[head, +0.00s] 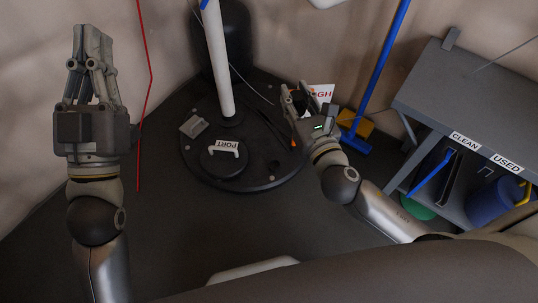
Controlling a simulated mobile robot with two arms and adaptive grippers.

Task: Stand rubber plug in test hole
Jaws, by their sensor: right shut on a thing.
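My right gripper (293,98) is above the right edge of the round dark platform (238,184). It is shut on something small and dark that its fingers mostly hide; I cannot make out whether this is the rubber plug. A small dark round spot (275,163) shows on the platform's right part; I cannot tell whether it is the test hole or a plug. A dark round piece with a PORT label (224,158) lies on the platform. My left gripper (92,35) is raised at the far left, away from the platform, with its fingers together and nothing visible between them.
A white pole (218,60) rises from the platform. A small grey block (193,126) and a thin orange-tipped tool (287,137) lie on it. A grey bench (470,95) with CLEAN and USED labels stands right, near a blue-handled broom (380,65). A red line hangs left.

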